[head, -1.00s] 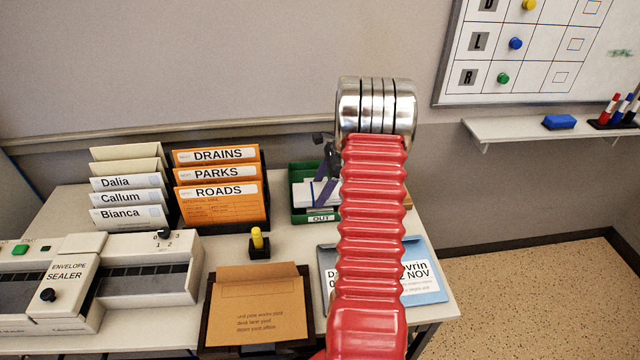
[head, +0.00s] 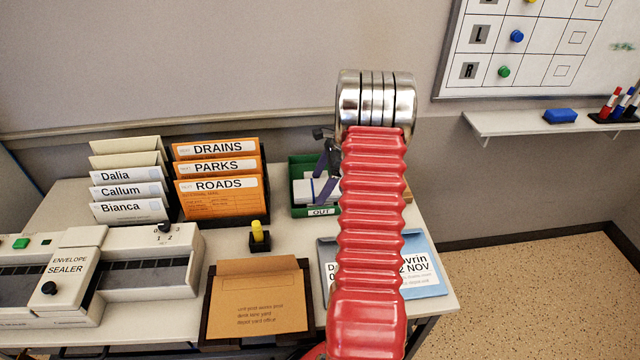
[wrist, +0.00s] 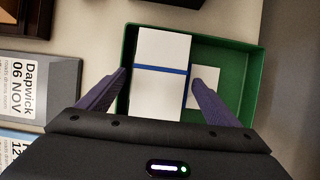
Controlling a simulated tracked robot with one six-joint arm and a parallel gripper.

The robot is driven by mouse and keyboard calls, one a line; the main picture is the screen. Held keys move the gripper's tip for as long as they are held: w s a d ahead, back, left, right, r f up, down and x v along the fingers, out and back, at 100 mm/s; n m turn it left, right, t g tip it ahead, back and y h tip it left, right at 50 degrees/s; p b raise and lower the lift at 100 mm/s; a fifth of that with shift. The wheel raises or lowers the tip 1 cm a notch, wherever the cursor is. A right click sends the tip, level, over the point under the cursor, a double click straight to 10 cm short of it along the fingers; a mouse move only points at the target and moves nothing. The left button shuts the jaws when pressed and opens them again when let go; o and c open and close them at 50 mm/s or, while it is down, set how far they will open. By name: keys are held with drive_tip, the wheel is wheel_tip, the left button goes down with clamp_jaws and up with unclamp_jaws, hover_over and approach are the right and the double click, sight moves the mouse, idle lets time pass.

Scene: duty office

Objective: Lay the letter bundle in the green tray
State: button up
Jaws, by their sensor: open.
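The letter bundle (wrist: 160,50) is a white stack with a blue band around it. In the wrist view it lies inside the green tray (wrist: 253,85), toward the tray's left wall. In the head view the tray's front carries an OUT label (head: 320,211), and part of the white bundle (head: 302,190) shows inside. My gripper (wrist: 158,79) is open, its purple fingers on either side of the bundle with gaps showing. The bundle's near end is hidden behind my gripper body. In the head view my arm covers the tray's right part.
A small white paper (wrist: 207,75) lies in the tray right of the bundle. Orange folders (head: 220,185) stand in a rack left of the tray. A blue-grey dated folder (head: 425,265) lies in front. A yellow-topped stamp (head: 258,236) and a brown envelope (head: 260,295) are nearby.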

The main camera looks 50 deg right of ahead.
drive_tip(key=shift+r, duration=0.1)
drive_tip(key=v, duration=1.3)
drive_tip(key=shift+r, duration=0.3)
idle(0.9)
